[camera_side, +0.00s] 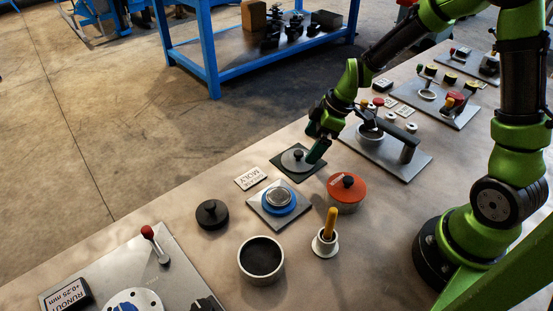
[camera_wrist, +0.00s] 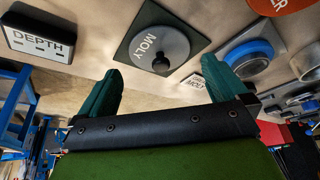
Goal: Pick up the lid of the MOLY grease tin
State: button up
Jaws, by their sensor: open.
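The round grey lid (camera_side: 291,162) with a black knob lies on a dark green square plate (camera_side: 280,165). In the wrist view the lid (camera_wrist: 181,45) reads MOLY, and its knob shows between and beyond my fingers. My gripper (camera_side: 314,143) is beside the lid at its right in the side view, tilted, with one green finger low near the plate's right edge. In the wrist view my gripper (camera_wrist: 163,80) is open and its fingers are apart, with nothing between them. I cannot tell which container is the MOLY tin.
A GREASE MOLY card (camera_side: 250,178) lies left of the plate. Nearby stand a blue-rimmed tin (camera_side: 279,202), an orange-red lidded tin (camera_side: 347,196), a black knobbed lid (camera_side: 212,215), an open dark-filled pot (camera_side: 262,262) and a yellow-handled tool (camera_side: 330,225). A clamp fixture (camera_side: 385,150) is at right.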

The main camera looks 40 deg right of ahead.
aim_at(302, 152)
jog(key=x, duration=0.5)
jog(key=shift+w+a+r, duration=0.1)
jog(key=shift+w+r, duration=0.05)
jog(key=shift+w, duration=0.05)
jog(key=c, duration=0.6)
jog(key=shift+c, duration=0.2)
